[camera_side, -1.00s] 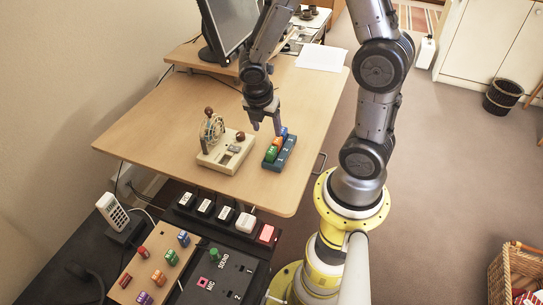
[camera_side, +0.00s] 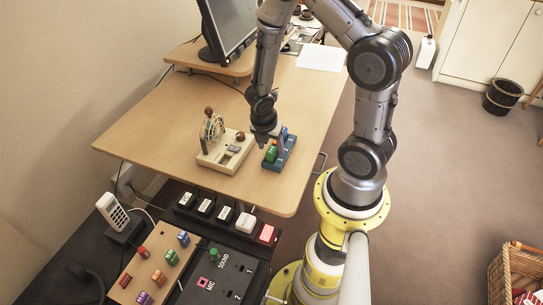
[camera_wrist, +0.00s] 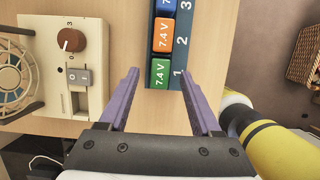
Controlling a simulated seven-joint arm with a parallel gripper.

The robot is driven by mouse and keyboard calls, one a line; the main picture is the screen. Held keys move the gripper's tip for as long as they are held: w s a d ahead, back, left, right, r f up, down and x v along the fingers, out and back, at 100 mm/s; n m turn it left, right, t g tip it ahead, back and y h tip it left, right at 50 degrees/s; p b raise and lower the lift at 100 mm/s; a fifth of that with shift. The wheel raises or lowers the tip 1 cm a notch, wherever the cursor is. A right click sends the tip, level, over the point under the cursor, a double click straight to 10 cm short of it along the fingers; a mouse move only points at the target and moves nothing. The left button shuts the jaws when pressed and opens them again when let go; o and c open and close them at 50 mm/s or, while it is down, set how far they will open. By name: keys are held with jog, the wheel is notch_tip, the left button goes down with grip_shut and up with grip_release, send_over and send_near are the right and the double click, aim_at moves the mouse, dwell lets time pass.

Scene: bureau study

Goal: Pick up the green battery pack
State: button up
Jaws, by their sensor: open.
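The green battery pack (camera_wrist: 160,73) sits in slot 1 of a dark blue tray (camera_wrist: 178,85), beside an orange pack (camera_wrist: 163,35) and a blue pack (camera_wrist: 165,6). In the side view the green pack (camera_side: 271,155) is at the near end of the tray (camera_side: 283,159). My gripper (camera_wrist: 160,75) is open and empty in the wrist view, its purple fingers apart with the green pack between and beyond their tips. In the side view my gripper (camera_side: 270,142) is low over the tray, partly hiding the packs. I cannot tell whether a finger touches anything.
A cream device (camera_side: 225,152) with a wheel and a brown knob stands just left of the tray. A monitor (camera_side: 227,25) stands behind on the desk (camera_side: 140,125). Dark panels with switches and coloured blocks lie below the desk's front edge.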

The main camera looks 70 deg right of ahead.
jog(key=shift+d+f, duration=0.15)
jog(key=shift+f, duration=0.4)
grip_shut()
jog(key=shift+r, duration=0.15)
